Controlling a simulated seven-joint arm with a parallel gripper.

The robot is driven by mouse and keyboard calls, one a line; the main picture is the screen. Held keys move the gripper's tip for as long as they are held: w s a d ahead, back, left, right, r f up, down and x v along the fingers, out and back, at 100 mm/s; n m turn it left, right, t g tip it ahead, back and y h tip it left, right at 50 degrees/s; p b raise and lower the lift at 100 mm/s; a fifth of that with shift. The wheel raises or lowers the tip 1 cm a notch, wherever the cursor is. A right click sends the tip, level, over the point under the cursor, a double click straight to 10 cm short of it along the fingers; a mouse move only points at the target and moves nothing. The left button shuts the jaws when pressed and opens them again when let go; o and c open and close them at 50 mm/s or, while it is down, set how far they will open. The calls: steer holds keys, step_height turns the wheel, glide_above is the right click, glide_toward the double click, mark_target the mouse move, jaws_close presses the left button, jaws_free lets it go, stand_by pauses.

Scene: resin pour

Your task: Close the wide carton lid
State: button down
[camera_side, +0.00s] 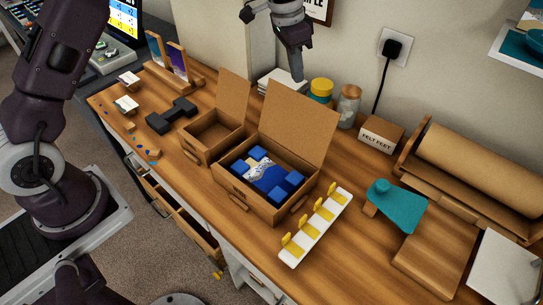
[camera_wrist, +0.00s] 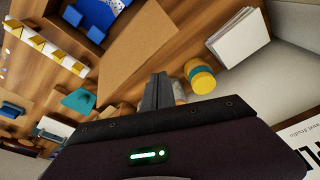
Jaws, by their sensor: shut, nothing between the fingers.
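The wide carton (camera_side: 245,196) stands on the wooden desk, holding blue blocks around a blue-and-white item (camera_side: 268,178). Its lid (camera_side: 298,118) is open and stands up at the back edge, leaning slightly backward. In the wrist view the lid (camera_wrist: 138,50) is a broad brown panel, with the blue contents (camera_wrist: 98,18) beyond it. My gripper (camera_side: 299,78) is shut and empty, pointing down, behind and above the lid's top edge in the side view. Its fingers (camera_wrist: 158,92) show near the lid's edge in the wrist view. I cannot tell whether they touch it.
A smaller open carton (camera_side: 208,145) with a raised lid (camera_side: 233,95) stands just left. Behind the lid are a yellow-and-teal jar (camera_side: 321,90), a glass jar (camera_side: 348,106) and a white stack (camera_side: 275,83). A white strip with yellow clips (camera_side: 315,228) lies at right front.

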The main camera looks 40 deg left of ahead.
stand_by(0.4)
steer(key=shift+f, duration=3.25)
steer(key=s, duration=0.9)
step_height(320, 180, up, 9)
